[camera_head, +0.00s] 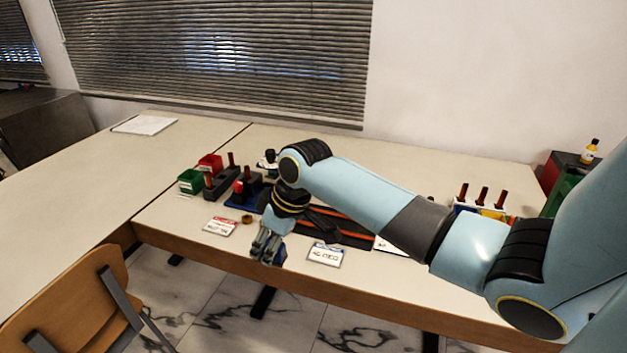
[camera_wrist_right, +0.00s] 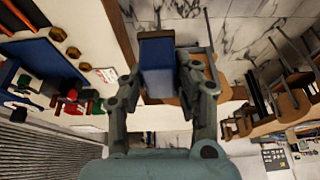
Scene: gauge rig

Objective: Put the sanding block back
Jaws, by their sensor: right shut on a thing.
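In the head view my right gripper (camera_head: 268,248) points down at the front edge of the table, beside the white label cards. Only a small dark blue bit of the block shows there; the fingers hide the rest. My left gripper is in neither view.
The table (camera_head: 170,222) holds a red bin (camera_head: 210,162), a green bin (camera_head: 190,182), a red label card (camera_head: 220,227) and a blue label card (camera_head: 326,255). A wooden chair (camera_head: 75,305) stands at the front left.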

